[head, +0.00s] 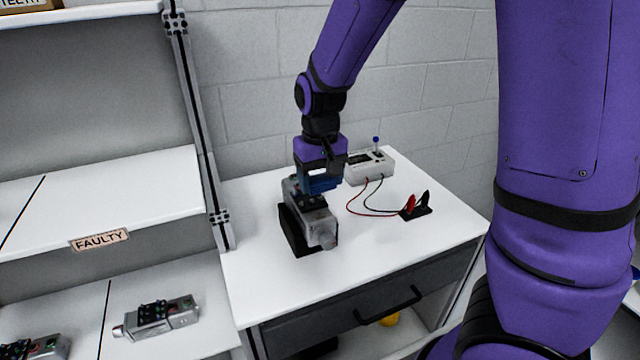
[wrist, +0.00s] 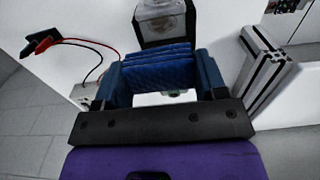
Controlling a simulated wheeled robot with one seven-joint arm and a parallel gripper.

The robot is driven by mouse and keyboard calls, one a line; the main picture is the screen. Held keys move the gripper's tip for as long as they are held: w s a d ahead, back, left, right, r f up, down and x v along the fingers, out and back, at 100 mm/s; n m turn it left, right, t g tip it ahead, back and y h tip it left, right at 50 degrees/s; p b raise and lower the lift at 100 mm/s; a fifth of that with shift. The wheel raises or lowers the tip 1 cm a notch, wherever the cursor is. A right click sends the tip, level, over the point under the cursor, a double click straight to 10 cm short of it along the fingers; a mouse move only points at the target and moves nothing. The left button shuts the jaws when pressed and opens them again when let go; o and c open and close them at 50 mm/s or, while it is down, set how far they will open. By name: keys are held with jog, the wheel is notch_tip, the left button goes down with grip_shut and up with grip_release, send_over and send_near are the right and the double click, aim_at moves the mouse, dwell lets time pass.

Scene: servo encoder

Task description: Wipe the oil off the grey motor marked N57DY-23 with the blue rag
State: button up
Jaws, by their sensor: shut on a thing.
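A grey motor (head: 318,218) lies in a black cradle (head: 293,238) on the white worktop. Its marking is not readable and I cannot make out oil on it. My gripper (head: 320,178) points down over the motor's rear end and is shut on the folded blue rag (head: 324,186). In the wrist view the rag (wrist: 157,72) spans between my two blue fingers (wrist: 160,80), with part of the motor (wrist: 160,22) beyond it. The rag is at or just above the motor's top; I cannot tell whether they touch.
A white meter box (head: 371,167) stands behind, its wires running to red and black clips (head: 416,208) at right. A shelf post (head: 208,150) rises at the worktop's left. Another motor (head: 157,317) lies on the lower shelf, below the FAULTY label (head: 99,240). The front-right worktop is clear.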

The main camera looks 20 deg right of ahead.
jog(key=shift+a+f, duration=0.15)
jog(key=shift+f, duration=2.3)
